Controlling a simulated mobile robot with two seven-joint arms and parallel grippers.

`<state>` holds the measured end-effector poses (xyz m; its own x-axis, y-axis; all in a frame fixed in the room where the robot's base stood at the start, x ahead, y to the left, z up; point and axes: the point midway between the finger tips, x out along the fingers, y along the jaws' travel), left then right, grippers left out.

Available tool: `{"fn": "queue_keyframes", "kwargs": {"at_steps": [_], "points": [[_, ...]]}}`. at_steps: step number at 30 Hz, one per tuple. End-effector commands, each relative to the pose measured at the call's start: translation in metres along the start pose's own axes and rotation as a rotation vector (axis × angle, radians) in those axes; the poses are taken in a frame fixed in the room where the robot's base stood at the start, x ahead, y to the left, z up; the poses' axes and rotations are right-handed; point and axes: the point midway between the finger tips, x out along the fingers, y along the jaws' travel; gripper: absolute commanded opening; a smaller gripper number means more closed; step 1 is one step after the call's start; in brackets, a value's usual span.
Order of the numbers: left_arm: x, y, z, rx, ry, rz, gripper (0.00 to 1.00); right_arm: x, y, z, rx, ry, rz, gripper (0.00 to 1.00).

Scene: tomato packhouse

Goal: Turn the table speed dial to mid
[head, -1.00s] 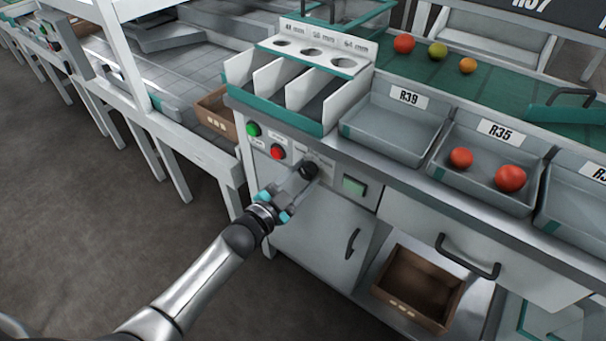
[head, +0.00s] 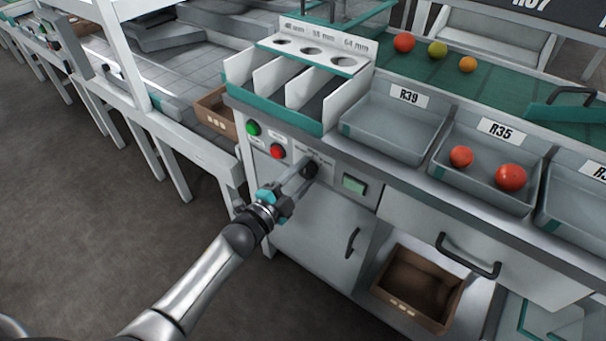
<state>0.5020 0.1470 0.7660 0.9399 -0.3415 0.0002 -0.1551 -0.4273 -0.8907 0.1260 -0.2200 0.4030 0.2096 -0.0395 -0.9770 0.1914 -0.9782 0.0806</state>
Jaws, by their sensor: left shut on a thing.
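The black table speed dial (head: 311,169) is on the grey front panel below the sorting bins, right of the red button. My left gripper (head: 304,172) reaches up to it from the lower left, with its fingers shut on the dial. The fingers partly cover the dial and the label above it, so I cannot read the dial's setting. My right gripper is not in the view.
A green button (head: 253,128) and a red button (head: 278,151) sit left of the dial, and a small greenish display (head: 353,184) sits right. Below are a cabinet handle (head: 352,243) and a cardboard box (head: 451,318).

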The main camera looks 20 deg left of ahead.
Motion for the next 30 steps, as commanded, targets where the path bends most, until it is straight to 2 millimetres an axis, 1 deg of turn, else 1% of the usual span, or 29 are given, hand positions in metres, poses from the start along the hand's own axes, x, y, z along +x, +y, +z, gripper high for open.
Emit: {"fn": "queue_keyframes", "kwargs": {"at_steps": [8, 9, 16, 25, 28, 29, 30], "points": [[-0.001, 0.001, 0.0, -0.001, -0.001, 0.002, 0.0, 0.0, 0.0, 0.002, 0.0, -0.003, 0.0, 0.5], [0.0, 0.001, 0.0, -0.001, -0.001, 0.001, 0.54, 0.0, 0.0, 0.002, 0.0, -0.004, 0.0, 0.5], [0.0, 0.0, 0.0, -0.001, -0.001, 0.001, 0.8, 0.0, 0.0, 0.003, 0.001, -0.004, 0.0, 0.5], [-0.001, 0.0, 0.0, -0.002, -0.001, 0.001, 0.81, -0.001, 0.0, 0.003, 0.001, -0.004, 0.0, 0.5], [-0.007, 0.0, 0.0, -0.002, -0.001, 0.002, 0.81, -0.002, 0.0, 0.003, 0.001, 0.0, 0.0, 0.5], [-0.01, 0.0, 0.0, -0.002, -0.002, 0.002, 0.81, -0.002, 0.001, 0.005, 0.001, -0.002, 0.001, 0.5], [-0.014, 0.0, 0.0, -0.003, -0.002, 0.002, 0.81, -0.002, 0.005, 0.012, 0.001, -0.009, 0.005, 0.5]]}}
